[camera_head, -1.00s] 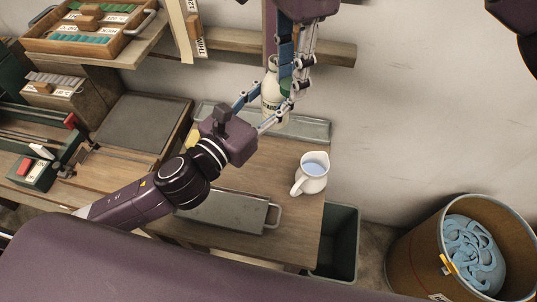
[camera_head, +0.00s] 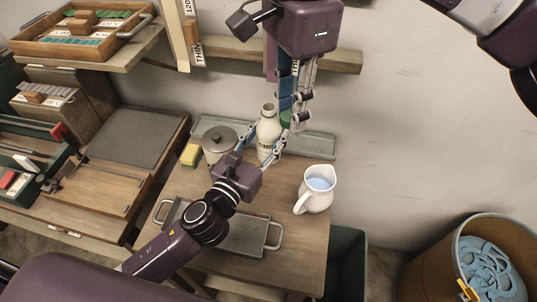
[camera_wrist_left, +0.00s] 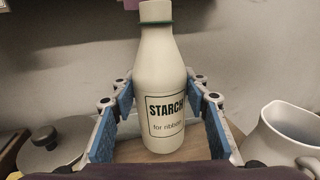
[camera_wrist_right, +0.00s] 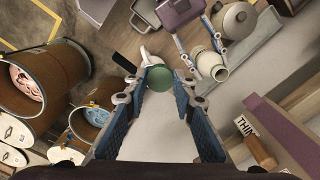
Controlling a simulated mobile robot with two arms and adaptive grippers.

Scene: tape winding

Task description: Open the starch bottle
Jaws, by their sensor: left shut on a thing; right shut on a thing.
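The white starch bottle (camera_head: 268,128) is upright, labelled "STARCH" in the left wrist view (camera_wrist_left: 163,85). My left gripper (camera_head: 265,153) is shut around its body. Its neck is uncapped, and its open mouth shows in the right wrist view (camera_wrist_right: 219,74). I cannot tell whether its base touches the table. The green cap (camera_wrist_right: 161,78) is between the fingertips of my right gripper (camera_wrist_right: 160,88), apart from the bottle. In the head view the cap (camera_head: 286,117) shows just right of the bottle, partly hidden by the fingers.
A white jug (camera_head: 318,190) of bluish liquid stands right of the bottle. A lidded pot (camera_head: 217,141) and yellow sponge (camera_head: 190,154) are to the left. A metal tray (camera_head: 245,236) lies in front on the wooden table (camera_head: 300,245). A shelf (camera_head: 345,60) runs behind.

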